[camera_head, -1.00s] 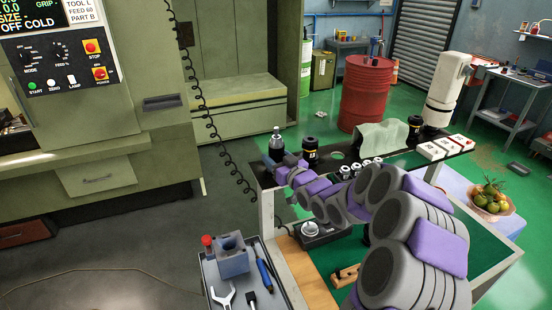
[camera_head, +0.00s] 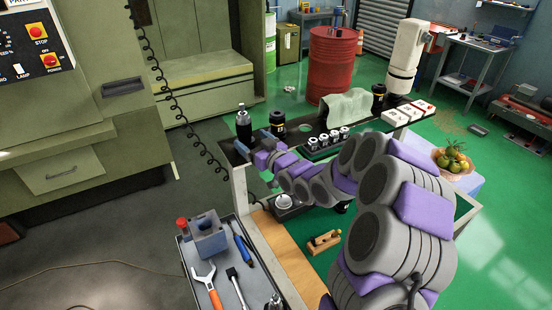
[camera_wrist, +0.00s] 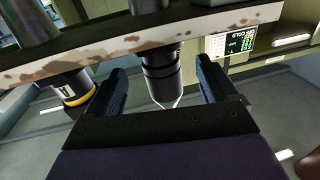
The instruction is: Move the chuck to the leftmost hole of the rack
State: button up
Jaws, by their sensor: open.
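The chuck (camera_head: 243,124), black with a silver tip, stands upright at the left end of the black rack (camera_head: 232,157). It also shows between my fingers in the wrist view (camera_wrist: 161,78). My gripper (camera_head: 254,142) is open at the rack's front edge, with a gap visible on both sides of the chuck in the wrist view (camera_wrist: 162,88). The chuck's base is partly hidden, so I cannot tell how deep it sits. A second black holder (camera_head: 277,121) with a yellow band stands just right of it and shows at left in the wrist view (camera_wrist: 72,88).
Several small collets (camera_head: 325,140) sit right of the holders, with a grey-green cloth (camera_head: 347,107) behind. A tool tray (camera_head: 187,262) is at front left. The green machine (camera_head: 125,130) stands behind left.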

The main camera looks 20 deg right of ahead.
jog(key=s+d+f+m+g+h, duration=0.1)
jog(key=s+d+f+g+h, duration=0.15)
jog(key=s, duration=0.55)
jog(key=s+d+f+g+h, duration=0.15)
jog(key=s+g, duration=0.25)
jog(key=s, duration=0.4)
jog(key=s+d+f+m+g+h, duration=0.1)
jog(key=s+d+g+h, duration=0.2)
jog(key=s, duration=0.6)
jog(key=s+a+r+g, duration=0.1)
jog(key=s+a+g, duration=0.2)
jog(key=s, duration=0.6)
jog(key=s+a+r+m+g, duration=0.1)
jog(key=s+a+g, duration=0.2)
jog(key=s, duration=0.5)
jog(key=s+a+r+m+g, duration=0.1)
jog(key=s+a+r+g, duration=0.1)
jog(key=s, duration=0.7)
jog(key=shift+s+a+g+y+p, duration=0.3)
jog(key=shift+s+a+g+p, duration=0.1)
jog(key=shift+g, duration=0.15)
